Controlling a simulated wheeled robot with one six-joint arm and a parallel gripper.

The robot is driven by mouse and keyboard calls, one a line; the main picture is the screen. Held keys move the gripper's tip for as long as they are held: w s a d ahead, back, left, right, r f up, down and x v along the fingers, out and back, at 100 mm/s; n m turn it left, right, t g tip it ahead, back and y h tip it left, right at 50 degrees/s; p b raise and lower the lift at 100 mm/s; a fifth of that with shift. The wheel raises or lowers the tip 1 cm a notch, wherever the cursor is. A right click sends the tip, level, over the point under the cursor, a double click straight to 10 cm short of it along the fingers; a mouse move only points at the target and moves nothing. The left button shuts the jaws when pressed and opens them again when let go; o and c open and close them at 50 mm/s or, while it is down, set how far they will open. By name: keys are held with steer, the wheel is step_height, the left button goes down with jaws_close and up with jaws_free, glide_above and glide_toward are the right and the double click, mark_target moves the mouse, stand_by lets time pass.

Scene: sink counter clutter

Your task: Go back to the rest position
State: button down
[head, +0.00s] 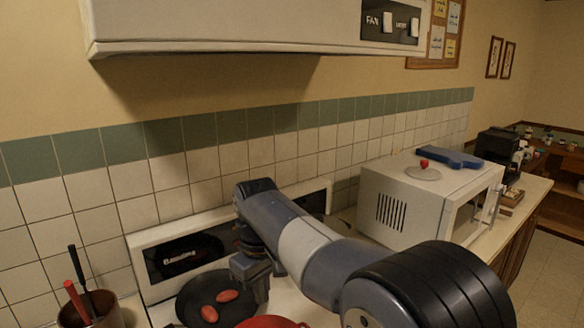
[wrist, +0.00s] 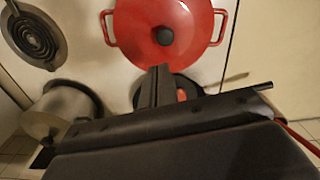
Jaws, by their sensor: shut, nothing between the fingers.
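My gripper (head: 250,280) hangs over the stove at the end of my arm, which reaches in from the lower right. In the wrist view its fingers (wrist: 157,80) are shut together with nothing between them. A black pan (head: 190,305) holding two red oval items (head: 222,296) is just left of and below my gripper. In the wrist view the pan is mostly hidden behind the fingers. A red lidded pot (head: 270,322) shows at the bottom edge, and its two handles and dark knob show in the wrist view (wrist: 190,40).
A white microwave (head: 385,205) with a lid (head: 422,174) and a blue item (head: 450,158) on top stands to the right. A utensil crock (head: 95,315) is at the lower left. The range hood (head: 230,25) overhangs the stove. A metal pot (wrist: 70,105) and coil burner (wrist: 35,38) show in the wrist view.

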steer(key=shift+s+f, duration=0.1)
steer(key=shift+f, duration=2.5)
steer(key=shift+d, duration=0.1)
